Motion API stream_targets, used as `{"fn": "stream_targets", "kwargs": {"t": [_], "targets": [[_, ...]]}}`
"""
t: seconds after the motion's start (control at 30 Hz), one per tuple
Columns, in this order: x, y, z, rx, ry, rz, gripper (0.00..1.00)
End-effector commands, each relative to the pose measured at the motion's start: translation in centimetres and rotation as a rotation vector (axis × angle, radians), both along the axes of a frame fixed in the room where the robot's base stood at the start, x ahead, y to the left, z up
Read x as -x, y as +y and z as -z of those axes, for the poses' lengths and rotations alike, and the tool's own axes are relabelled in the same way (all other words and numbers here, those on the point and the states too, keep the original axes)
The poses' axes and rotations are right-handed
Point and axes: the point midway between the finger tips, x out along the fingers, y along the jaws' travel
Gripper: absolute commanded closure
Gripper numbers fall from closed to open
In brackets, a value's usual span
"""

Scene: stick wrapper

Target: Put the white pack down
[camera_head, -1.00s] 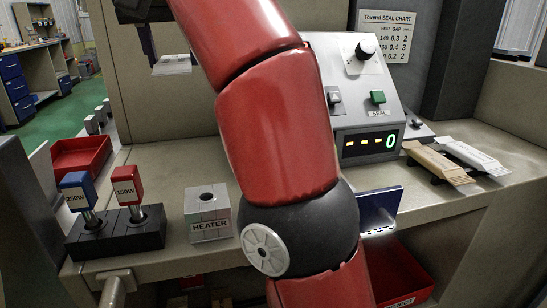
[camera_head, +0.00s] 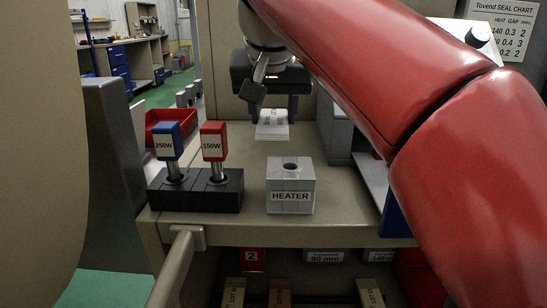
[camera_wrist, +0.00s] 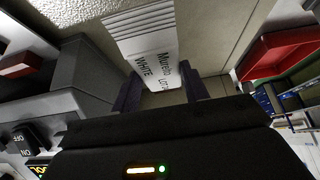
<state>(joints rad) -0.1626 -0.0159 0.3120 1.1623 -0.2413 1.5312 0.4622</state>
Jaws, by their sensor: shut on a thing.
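The white pack (camera_head: 272,130) hangs below my gripper (camera_head: 272,104) in the head view, over the bench behind the heater block. In the wrist view the pack (camera_wrist: 145,48) has a ribbed end and dark print reading "Murello WHITE" and "LOT". It lies between the two dark fingers of my gripper (camera_wrist: 162,90), which is shut on it. I cannot tell whether its lower edge touches the bench (camera_head: 335,190).
A grey heater block (camera_head: 290,187) stands in front of the pack. Blue (camera_head: 167,142) and red (camera_head: 213,141) 150W-type handles stand in a black holder (camera_head: 195,192) at left. A red tray (camera_head: 170,130) is behind them. Grey machine housing is close on the right.

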Motion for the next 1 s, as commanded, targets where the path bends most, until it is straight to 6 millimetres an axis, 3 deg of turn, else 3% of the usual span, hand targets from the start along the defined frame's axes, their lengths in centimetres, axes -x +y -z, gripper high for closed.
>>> {"fn": "stream_targets", "kwargs": {"t": [0.03, 0.23, 0.43, 0.87, 0.9, 1.0], "targets": [[0.1, -0.1, 1.1, 0.000, 0.001, 0.001, 0.80], [0.0, -0.1, 2.6, 0.000, 0.000, 0.001, 0.80], [0.0, -0.1, 5.4, 0.001, 0.001, 0.002, 0.80], [0.0, 0.0, 6.1, 0.000, 0.000, 0.001, 0.80], [0.0, 0.0, 6.0, 0.000, 0.000, 0.001, 0.53], [0.0, 0.0, 6.0, 0.000, 0.000, 0.001, 0.40]]}}
